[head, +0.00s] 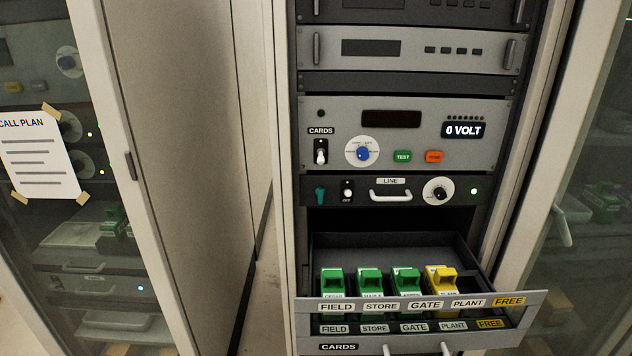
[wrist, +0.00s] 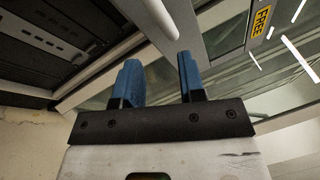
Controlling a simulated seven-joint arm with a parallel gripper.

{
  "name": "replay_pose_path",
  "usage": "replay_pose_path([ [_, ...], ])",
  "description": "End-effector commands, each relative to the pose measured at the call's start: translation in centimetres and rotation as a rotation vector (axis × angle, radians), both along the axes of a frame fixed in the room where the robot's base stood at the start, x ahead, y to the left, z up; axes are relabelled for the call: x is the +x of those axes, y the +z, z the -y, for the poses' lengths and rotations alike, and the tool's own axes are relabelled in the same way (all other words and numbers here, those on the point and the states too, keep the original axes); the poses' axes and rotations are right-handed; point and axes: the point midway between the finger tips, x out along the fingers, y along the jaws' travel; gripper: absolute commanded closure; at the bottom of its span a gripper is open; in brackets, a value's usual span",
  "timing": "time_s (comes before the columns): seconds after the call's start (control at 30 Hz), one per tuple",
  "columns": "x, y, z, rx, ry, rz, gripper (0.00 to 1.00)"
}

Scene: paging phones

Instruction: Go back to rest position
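My gripper (wrist: 158,62) shows in the wrist view, with its two blue fingers apart and nothing seen between them. It is not visible in the head view. An open drawer (head: 520,312) juts from the rack in the head view. Its front carries the labels FIELD, STORE, GATE, PLANT and FREE. Three green cards (head: 333,283) and one yellow card (head: 441,280) stand in it. The drawer's pale handle (head: 446,349) is cut off by the bottom edge. A pale bar (wrist: 152,18) lies beyond the fingertips in the wrist view, apart from them.
Above the drawer is a grey panel (head: 475,155) with a 0 VOLT display, switches and a blue-centred dial. A LINE panel (head: 415,206) with a handle sits below it. A cabinet with a CALL PLAN sheet (head: 38,155) stands left. A glass door (head: 590,150) stands right.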

Motion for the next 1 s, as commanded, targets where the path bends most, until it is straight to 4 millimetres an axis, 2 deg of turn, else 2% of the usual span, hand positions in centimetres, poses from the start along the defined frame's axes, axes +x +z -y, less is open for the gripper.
replay_pose_path([
  [0.7,0.0,-1.4,4.1,0.195,-0.179,-0.146,0.63],
  [1.0,0.6,1.2,4.7,0.064,-0.181,-0.132,0.63],
])
